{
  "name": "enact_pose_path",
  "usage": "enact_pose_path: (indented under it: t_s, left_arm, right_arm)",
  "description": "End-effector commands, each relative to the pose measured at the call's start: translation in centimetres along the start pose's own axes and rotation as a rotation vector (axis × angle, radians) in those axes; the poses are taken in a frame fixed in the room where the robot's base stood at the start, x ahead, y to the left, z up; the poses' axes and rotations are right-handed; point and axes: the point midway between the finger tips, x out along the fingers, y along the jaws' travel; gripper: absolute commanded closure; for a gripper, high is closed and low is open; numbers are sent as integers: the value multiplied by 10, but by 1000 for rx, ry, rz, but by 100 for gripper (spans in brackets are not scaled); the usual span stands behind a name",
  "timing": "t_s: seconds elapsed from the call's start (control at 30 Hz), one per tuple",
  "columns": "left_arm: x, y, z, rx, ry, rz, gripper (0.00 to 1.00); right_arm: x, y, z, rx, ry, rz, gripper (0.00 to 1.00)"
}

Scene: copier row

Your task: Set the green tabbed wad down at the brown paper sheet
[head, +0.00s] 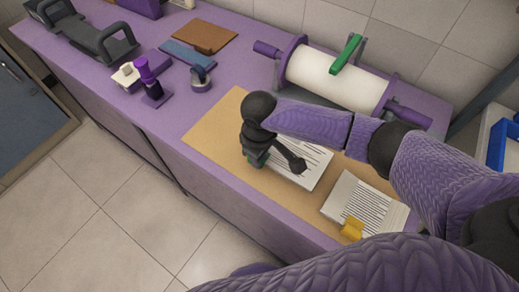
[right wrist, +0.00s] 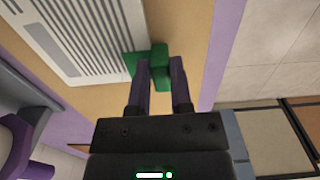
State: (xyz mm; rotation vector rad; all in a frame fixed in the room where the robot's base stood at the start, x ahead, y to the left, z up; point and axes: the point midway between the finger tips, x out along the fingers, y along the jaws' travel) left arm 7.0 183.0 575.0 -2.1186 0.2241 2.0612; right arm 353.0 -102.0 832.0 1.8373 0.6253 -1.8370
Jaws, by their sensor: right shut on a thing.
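The green tabbed wad (head: 308,167) is a stack of printed white pages with a green tab at one edge. My right gripper (head: 257,158) is shut on the green tab, which shows between the fingers in the right wrist view (right wrist: 159,66). The pages extend away from the fingers over the brown paper sheet (head: 215,133), a broad tan sheet along the counter's front. I cannot tell whether the wad touches the sheet. My arm hides part of the pages in the head view. My left gripper is not in view.
A wad with a yellow tab (head: 365,205) lies at the sheet's right end. A large white roller (head: 335,78) with purple handles and a green bar stands behind. Stamps (head: 150,82), a blue block (head: 188,54) and a brown board (head: 205,37) lie left. The sheet's left part is clear.

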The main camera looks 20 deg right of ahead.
Motion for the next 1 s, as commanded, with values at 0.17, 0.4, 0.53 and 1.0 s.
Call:
enact_pose_path:
  t_s: [0.17,0.4,0.53,1.0]
  left_arm:
    - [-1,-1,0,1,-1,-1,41]
    - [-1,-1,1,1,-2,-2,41]
    - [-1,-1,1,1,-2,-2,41]
    - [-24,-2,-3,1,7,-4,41]
  right_arm:
    - [4,0,0,0,-1,0,100]
    - [4,0,0,0,-1,0,70]
    - [4,0,0,0,-1,0,43]
    - [-38,0,0,0,4,2,33]
